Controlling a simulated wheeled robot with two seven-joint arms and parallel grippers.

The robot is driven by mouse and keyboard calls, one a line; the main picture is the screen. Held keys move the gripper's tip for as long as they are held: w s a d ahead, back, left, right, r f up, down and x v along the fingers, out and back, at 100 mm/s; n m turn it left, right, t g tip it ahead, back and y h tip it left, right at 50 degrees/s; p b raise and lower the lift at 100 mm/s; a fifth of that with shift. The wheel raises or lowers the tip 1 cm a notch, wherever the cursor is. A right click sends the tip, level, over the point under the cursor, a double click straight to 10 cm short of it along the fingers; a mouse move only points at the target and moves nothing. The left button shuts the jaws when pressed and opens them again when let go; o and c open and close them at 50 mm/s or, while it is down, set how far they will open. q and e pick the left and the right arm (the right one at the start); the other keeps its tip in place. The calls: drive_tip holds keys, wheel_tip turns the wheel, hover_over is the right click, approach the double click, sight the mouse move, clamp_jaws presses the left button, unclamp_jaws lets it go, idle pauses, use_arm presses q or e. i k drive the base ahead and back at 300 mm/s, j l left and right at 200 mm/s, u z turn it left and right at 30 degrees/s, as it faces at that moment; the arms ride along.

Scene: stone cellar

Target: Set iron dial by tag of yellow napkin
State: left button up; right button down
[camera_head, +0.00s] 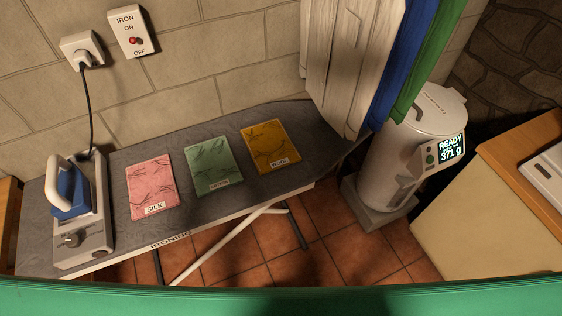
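A yellow napkin (270,145) lies flat on the grey ironing board (120,240), with a white tag (280,162) at its lower edge that reads "WOOL". A green napkin (213,163) tagged "COTTON" and a pink napkin (151,186) tagged "SILK" lie to its left. A blue iron (72,193) with a white handle rests on a grey base at the board's left end. A dial (72,239) sits on the front of that base; its setting is too small to read. Neither of my grippers is in view.
A white canister (408,160) with a display reading "READY 371 g" stands right of the board. Cloths (352,55) hang above. A cabinet (505,205) is at right.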

sight(73, 241)
drive_tip(key=u, duration=1.7)
